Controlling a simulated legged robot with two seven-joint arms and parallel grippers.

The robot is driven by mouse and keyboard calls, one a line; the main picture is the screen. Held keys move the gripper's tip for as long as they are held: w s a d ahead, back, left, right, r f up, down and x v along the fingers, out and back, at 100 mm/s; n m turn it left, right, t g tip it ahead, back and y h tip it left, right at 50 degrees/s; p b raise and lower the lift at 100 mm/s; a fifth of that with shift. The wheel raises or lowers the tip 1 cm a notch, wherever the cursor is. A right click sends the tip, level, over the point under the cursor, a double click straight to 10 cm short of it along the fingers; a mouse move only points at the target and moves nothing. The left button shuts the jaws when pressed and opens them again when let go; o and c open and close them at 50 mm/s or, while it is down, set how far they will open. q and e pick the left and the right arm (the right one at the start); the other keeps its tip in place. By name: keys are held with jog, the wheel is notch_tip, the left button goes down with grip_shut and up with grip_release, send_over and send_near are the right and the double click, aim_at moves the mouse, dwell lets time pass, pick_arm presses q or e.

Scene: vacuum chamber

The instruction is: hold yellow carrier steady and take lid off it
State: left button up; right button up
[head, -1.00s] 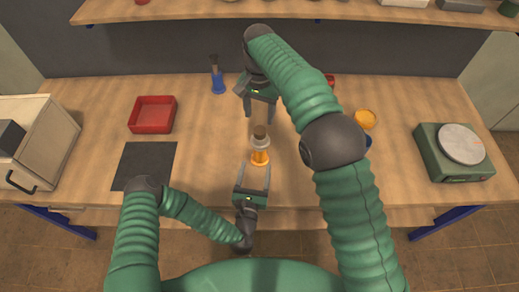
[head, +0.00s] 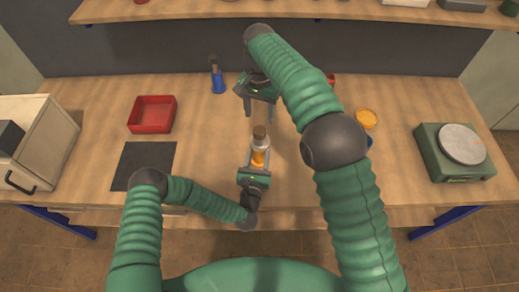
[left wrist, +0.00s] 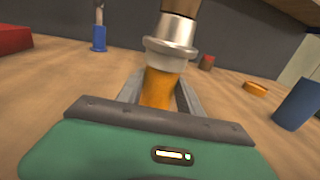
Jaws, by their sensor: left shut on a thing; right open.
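The yellow carrier (head: 258,158) stands upright near the front middle of the table, with a silver collar and a brown-topped lid (head: 260,134) on it. My left gripper (head: 258,156) is shut on the yellow body from the front, below the lid. In the left wrist view the yellow carrier (left wrist: 160,88) sits between the two grey fingers, with the silver part of the lid (left wrist: 172,36) above it; its top is cut off by the frame. My right gripper (head: 259,112) is open and empty, just behind the lid and apart from it.
A red tray (head: 152,114) and a dark mat (head: 145,165) lie at left. A blue holder with a brush (head: 218,82) stands at the back. An orange dish (head: 366,119) and a green scale (head: 453,165) are at right. A shelf (head: 300,10) crosses the back.

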pick_arm(q)
grip_shut()
